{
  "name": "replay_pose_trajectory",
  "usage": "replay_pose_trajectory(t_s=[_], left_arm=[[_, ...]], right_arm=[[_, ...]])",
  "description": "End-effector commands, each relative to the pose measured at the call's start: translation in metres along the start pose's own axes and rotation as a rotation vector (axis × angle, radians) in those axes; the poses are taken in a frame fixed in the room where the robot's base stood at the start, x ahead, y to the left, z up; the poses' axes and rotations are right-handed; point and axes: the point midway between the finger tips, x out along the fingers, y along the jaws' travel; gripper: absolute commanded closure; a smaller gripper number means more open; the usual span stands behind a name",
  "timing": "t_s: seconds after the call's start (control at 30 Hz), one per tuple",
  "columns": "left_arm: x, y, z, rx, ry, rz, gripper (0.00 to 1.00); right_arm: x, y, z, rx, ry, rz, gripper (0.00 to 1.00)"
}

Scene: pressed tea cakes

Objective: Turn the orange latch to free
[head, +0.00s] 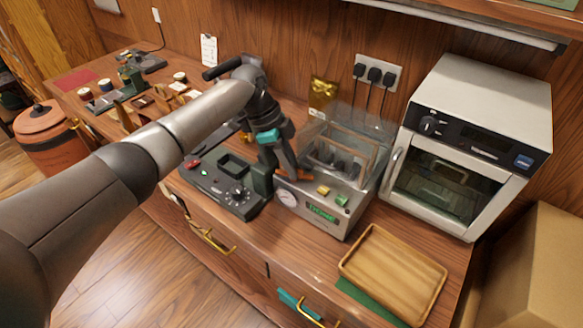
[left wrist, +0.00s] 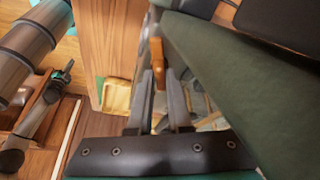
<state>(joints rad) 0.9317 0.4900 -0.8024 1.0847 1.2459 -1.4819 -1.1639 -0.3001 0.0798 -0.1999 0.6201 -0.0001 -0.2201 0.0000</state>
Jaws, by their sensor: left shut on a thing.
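The orange latch (left wrist: 156,52) shows in the left wrist view as a narrow upright piece at the tips of my left gripper (left wrist: 160,78). The two dark fingers are shut on it. In the head view my left gripper (head: 290,170) reaches down to the near left edge of a grey metal machine (head: 318,212) with a clear cover (head: 345,125). My right gripper does not show clearly in either view.
A dark control box (head: 225,190) stands close left of the machine. A white oven (head: 465,145) stands to its right. A wooden tray (head: 393,272) lies in front of the oven, near the counter's edge. A gold packet (head: 322,93) stands behind the machine.

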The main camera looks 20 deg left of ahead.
Motion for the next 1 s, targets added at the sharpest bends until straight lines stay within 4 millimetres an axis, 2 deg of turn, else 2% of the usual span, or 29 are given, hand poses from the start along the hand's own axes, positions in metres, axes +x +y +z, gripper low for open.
replay_pose_trajectory(t_s=[0.57,0.6,0.8,1.0], left_arm=[[0.0,-0.0001,-0.0008,0.028,0.0,0.011,1.0],[0.0,-0.0001,-0.0007,0.028,0.0,0.011,0.78],[0.0,-0.0001,-0.0004,0.027,0.0,0.011,0.56],[0.0,-0.0002,-0.0001,0.027,-0.001,0.011,0.55]], right_arm=[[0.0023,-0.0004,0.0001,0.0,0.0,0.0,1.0],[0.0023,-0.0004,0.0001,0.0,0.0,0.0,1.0],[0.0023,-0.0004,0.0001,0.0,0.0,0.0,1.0],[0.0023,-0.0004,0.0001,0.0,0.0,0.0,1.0]])
